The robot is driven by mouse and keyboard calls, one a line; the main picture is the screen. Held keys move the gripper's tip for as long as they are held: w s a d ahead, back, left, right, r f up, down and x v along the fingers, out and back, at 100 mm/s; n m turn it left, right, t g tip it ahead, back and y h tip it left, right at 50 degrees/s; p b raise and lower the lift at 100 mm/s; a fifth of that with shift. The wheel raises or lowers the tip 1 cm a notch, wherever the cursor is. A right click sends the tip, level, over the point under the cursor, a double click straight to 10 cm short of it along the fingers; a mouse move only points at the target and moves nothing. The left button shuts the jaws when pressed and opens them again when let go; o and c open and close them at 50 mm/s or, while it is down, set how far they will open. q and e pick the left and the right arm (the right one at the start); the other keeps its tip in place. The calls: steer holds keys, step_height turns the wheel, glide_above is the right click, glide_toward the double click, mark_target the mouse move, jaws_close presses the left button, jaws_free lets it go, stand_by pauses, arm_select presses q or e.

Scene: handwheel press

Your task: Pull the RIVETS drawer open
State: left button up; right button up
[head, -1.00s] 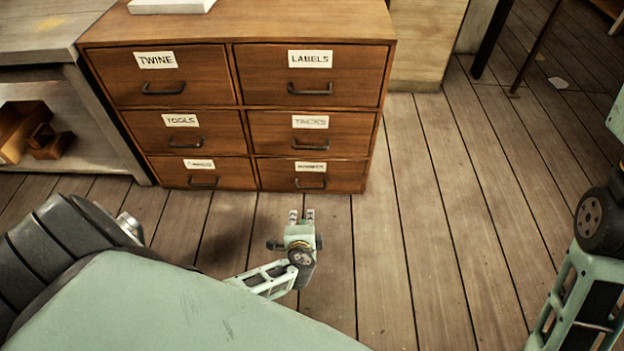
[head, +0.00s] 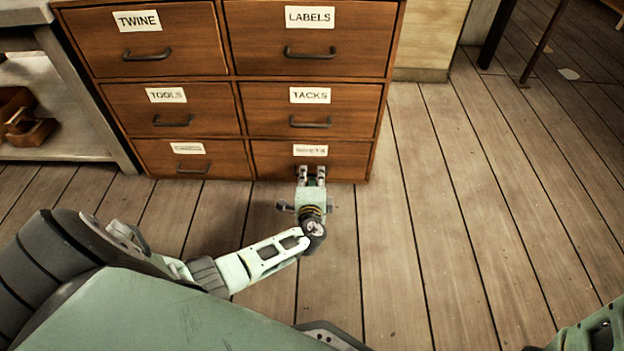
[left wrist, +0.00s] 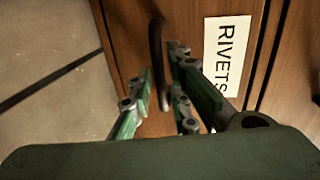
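The RIVETS drawer (head: 346,162) is the bottom right drawer of the wooden cabinet, and it looks shut. Its label (head: 310,150) is hard to read in the head view but reads clearly in the left wrist view (left wrist: 227,55). My left gripper (head: 312,173) is at the drawer front, just below the label. In the left wrist view my left gripper (left wrist: 162,80) is open, with its fingers on either side of the dark bar handle (left wrist: 157,48). A gap shows between finger and handle. The fingers hide the handle in the head view. My right gripper is out of view.
The TACKS drawer (head: 262,113) is directly above, and the bottom left drawer (head: 148,160) is beside it; both are shut. A grey bench (head: 95,130) stands to the left. The plank floor (head: 440,200) to the right is clear.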

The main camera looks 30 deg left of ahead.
arm_select(q)
steer(key=shift+w+a+f, duration=0.1)
steer(key=shift+w+a, duration=0.15)
steer(key=shift+w, duration=0.15)
steer(key=shift+c, duration=0.5)
jaws_close()
